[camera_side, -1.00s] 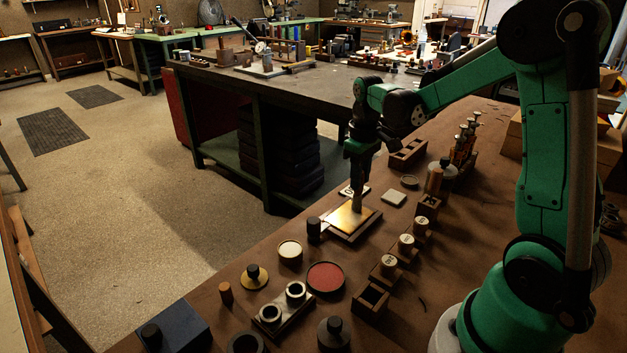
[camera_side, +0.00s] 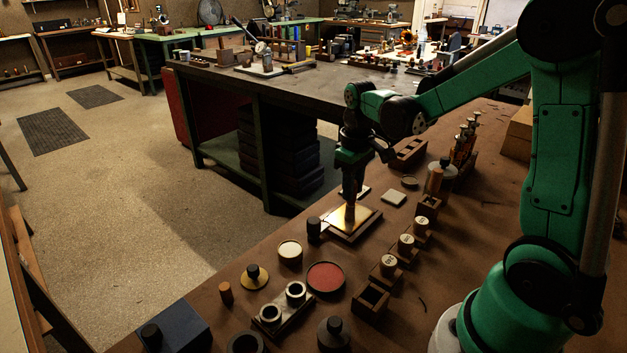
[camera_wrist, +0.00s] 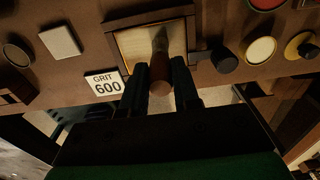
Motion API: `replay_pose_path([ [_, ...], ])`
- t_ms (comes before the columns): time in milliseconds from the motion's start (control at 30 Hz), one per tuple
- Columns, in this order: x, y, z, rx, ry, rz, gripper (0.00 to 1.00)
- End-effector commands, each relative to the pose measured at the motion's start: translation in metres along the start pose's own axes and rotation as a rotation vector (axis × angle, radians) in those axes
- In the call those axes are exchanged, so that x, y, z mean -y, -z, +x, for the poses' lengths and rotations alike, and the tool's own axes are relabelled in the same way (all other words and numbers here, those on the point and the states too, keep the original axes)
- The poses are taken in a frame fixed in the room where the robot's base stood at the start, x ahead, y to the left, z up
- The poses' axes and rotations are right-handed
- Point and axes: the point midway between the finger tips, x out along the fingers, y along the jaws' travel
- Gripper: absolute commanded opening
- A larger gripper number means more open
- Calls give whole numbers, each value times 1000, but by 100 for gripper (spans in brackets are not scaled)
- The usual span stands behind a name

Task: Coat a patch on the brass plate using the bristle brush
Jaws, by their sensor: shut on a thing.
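The brass plate (camera_side: 366,219) lies on a wooden base on the brown bench. It also shows framed in wood in the wrist view (camera_wrist: 133,44). My gripper (camera_side: 351,190) is over the plate, pointing down, and is shut on the bristle brush (camera_side: 351,214). In the wrist view, the brush's brown handle end (camera_wrist: 160,87) sits between my two dark fingers. Its lower end reaches down over the plate and seems to meet the surface, but the bristle contact is too small to be sure. No coated patch can be made out.
A dark cylinder (camera_side: 314,230) stands just left of the plate. A cream-topped pot (camera_side: 290,252) and a red dish (camera_side: 326,277) are nearer the camera. A pale block (camera_side: 394,198) and labelled holders (camera_side: 406,244) are to the right. A "GRIT 600" card (camera_wrist: 104,86) lies beside the plate.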

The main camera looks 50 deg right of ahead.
Motion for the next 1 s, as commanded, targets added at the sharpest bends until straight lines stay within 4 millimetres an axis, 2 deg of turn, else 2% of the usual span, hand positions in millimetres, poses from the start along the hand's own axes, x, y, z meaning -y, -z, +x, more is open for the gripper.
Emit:
replay_pose_path([
  [400,38,0,0,0,0,-4,0],
  [467,38,0,-5,0,0,0,0],
  [533,38,-1,-20,0,0,0,0],
  [1000,37,-1,-61,0,0,0,0],
])
